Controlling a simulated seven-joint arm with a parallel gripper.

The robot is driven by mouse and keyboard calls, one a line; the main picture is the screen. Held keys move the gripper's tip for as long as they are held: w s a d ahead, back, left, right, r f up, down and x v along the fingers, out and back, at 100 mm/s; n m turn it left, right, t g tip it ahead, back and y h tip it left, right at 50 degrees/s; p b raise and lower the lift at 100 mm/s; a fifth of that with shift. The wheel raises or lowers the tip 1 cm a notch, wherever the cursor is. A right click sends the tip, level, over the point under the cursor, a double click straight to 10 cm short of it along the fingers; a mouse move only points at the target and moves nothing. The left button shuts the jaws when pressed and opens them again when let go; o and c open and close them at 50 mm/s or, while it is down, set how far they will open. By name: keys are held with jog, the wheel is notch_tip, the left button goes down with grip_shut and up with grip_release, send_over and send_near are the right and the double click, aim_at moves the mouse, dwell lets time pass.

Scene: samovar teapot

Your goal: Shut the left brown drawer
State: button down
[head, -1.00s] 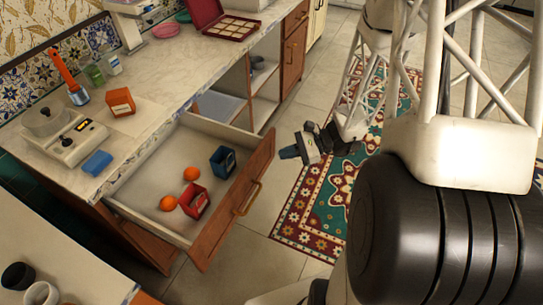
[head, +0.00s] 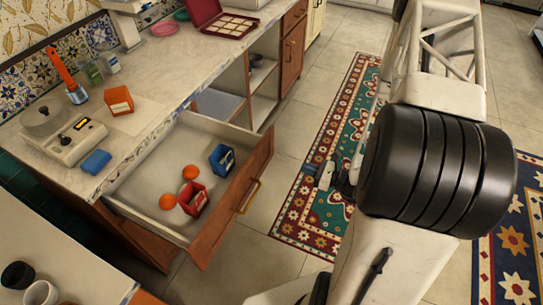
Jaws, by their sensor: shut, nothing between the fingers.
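The brown drawer (head: 235,206) is pulled well out from under the marble counter, with a brass handle (head: 250,196) on its front. Inside are oranges (head: 191,172), a red box (head: 193,199) and a blue box (head: 222,158). My gripper (head: 318,174) is to the right of the drawer front, apart from it, over the patterned rug. It is small in view and partly hidden behind my arm; its fingers look closed with nothing held.
The counter (head: 180,75) carries a kitchen scale (head: 62,137), an orange box (head: 118,100), a blue sponge (head: 96,162) and a dark red case (head: 222,20). Open shelves and a brown cabinet (head: 292,58) lie beyond the drawer. The floor before the drawer is clear.

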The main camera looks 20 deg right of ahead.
aim_at(266, 154)
jog(key=shift+w+a, duration=0.15)
dwell(0.3)
jog(key=shift+x, duration=6.8)
jog(key=x, duration=3.5)
jog(key=shift+w+a+f, duration=0.2)
jog(key=shift+w+a, duration=0.05)
jog(key=shift+w+a+r, duration=0.1)
jog(key=shift+w+a, duration=0.3)
jog(key=shift+a, duration=0.1)
jog(key=v, duration=1.4)
jog(key=shift+w, duration=0.1)
jog(key=shift+s+d, duration=0.35)
jog(key=shift+s, duration=0.05)
